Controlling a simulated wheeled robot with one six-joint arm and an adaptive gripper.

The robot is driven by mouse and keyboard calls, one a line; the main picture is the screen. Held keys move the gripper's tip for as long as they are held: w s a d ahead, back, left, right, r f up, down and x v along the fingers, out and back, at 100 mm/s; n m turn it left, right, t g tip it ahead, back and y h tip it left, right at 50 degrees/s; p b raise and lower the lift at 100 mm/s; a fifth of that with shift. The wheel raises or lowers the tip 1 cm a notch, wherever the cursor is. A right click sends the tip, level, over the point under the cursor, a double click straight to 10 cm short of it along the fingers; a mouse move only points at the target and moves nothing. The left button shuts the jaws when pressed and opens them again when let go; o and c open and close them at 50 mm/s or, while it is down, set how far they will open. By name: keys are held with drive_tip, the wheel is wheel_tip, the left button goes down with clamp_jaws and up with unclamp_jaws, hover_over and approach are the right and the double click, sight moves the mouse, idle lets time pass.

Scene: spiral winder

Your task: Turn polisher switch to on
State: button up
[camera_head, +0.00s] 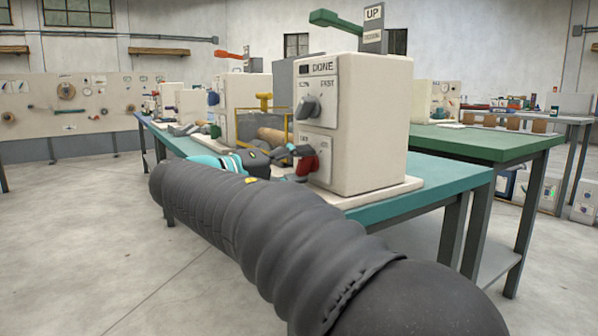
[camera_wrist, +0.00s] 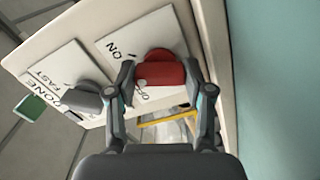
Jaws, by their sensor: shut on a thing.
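The polisher switch is a red knob (camera_head: 309,166) low on the front of a cream machine box (camera_head: 372,120). In the wrist view the red knob (camera_wrist: 160,72) sits on a white plate (camera_wrist: 119,45) marked ON, with a second label partly hidden beside it. My gripper (camera_wrist: 162,78) has one finger on each side of the knob and is shut on it. In the head view my gripper (camera_head: 300,160) reaches the knob from the left. The knob's exact pointing direction is hard to tell.
A grey knob (camera_head: 307,107) sits above on a plate marked DONE and FAST. A green lever (camera_head: 336,21) tops the box. The box stands on a teal bench (camera_head: 440,190); a yellow frame (camera_head: 264,103) and more machines stand behind. The floor in front is clear.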

drive_tip(key=shift+m, duration=1.1)
drive_tip(key=o, duration=1.2)
drive_tip(key=shift+c, duration=0.2)
drive_tip(key=v, duration=1.2)
drive_tip(key=shift+d, duration=0.1)
